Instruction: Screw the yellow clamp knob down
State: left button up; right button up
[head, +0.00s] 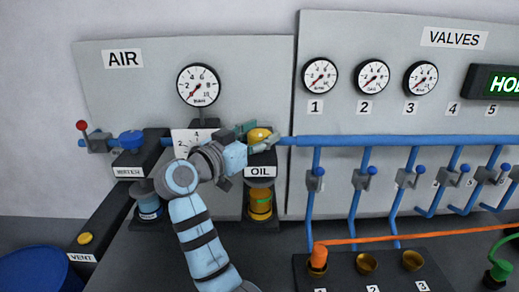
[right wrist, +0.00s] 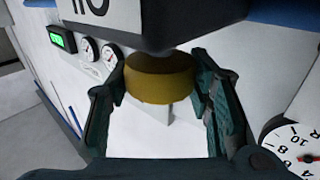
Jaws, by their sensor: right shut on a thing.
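The yellow clamp knob (head: 258,134) sits on top of the dark block labelled OIL (head: 261,172) on the wall panel. In the right wrist view the knob (right wrist: 158,82) stands between the two dark fingers, against the block, whose OIL label (right wrist: 100,8) appears upside down. My right gripper (head: 260,140) is shut on the knob, one finger on each side of it; the gripper also shows in the right wrist view (right wrist: 160,88). The knob's thread is hidden. My left gripper is not in view.
A yellow oil bowl (head: 260,204) hangs under the block. A blue pipe (head: 400,141) runs right from it to several valves. A pressure gauge (head: 198,86) is above left, with a blue knob (head: 131,140) farther left. An orange hose (head: 400,236) crosses lower right.

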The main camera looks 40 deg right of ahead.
jog(key=m+g+b, duration=0.1)
jog(key=g, duration=0.1)
jog(key=m+g, duration=0.2)
jog(key=shift+f+g+b, duration=0.2)
jog(key=shift+g+b, duration=0.1)
jog(key=shift+b, duration=0.1)
jog(key=m+g, duration=0.1)
jog(key=g, duration=0.1)
jog(key=shift+r+m+g, duration=0.1)
jog(key=shift+m+g, duration=0.2)
jog(key=shift+m+g+y, duration=0.3)
jog(key=shift+m+g, duration=0.6)
jog(key=shift+g, duration=0.4)
jog(key=shift+m+g+b, duration=0.3)
jog(key=shift+g, duration=0.2)
jog(key=o, duration=1.2)
jog(key=shift+d, duration=0.15)
jog(key=shift+s, duration=0.15)
jog(key=shift+t, duration=0.5)
